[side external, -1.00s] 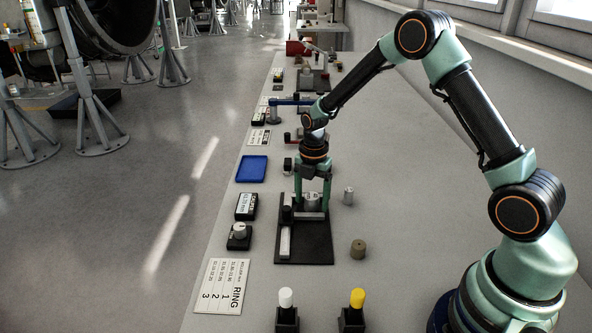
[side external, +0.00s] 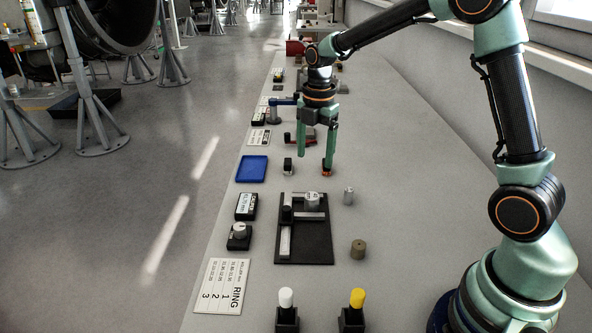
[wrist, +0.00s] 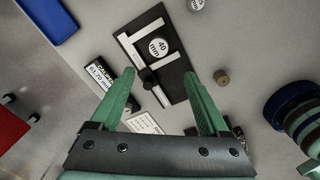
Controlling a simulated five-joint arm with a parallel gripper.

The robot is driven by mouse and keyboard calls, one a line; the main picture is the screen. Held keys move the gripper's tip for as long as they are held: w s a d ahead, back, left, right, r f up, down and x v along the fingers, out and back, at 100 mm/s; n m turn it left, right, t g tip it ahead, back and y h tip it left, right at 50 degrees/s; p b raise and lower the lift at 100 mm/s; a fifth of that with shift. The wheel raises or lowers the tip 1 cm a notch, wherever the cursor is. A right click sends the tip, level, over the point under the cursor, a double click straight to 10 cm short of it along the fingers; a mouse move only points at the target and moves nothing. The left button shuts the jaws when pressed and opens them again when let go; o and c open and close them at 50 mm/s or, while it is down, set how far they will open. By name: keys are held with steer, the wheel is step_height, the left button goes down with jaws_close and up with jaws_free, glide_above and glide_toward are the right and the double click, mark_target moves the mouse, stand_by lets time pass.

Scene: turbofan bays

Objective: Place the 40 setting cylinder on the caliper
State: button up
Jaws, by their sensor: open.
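The silver 40 setting cylinder (side external: 312,199) stands upright on the caliper, and its top reads "40 mm" in the wrist view (wrist: 158,48). The caliper (side external: 285,240) has a silver rail and jaws on a black base plate; it also shows in the wrist view (wrist: 127,50). The cylinder is between the caliper's jaws; I cannot tell whether it touches them. My gripper (side external: 315,167) is open and empty, raised beyond the caliper and clear of the cylinder. Its spread fingers also show in the wrist view (wrist: 160,75).
A smaller silver cylinder (side external: 348,196) and a brown cylinder (side external: 358,249) stand right of the caliper. A caliper display (side external: 246,206), a knob box (side external: 239,236) and a blue tray (side external: 252,169) lie left. White and yellow capped posts (side external: 286,310) (side external: 357,310) stand in front.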

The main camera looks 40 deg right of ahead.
steer(key=s+a+r+m+t, duration=0.2)
steer(key=s+r+m, duration=0.2)
steer(key=s+m, duration=0.4)
steer(key=s+a+r+m+t, duration=0.2)
steer(key=s+r+m, duration=0.3)
steer(key=s+m, duration=0.3)
steer(key=m+t, duration=0.1)
steer(key=m, duration=0.3)
steer(key=shift+a+r, duration=0.2)
steer(key=shift+a, duration=0.15)
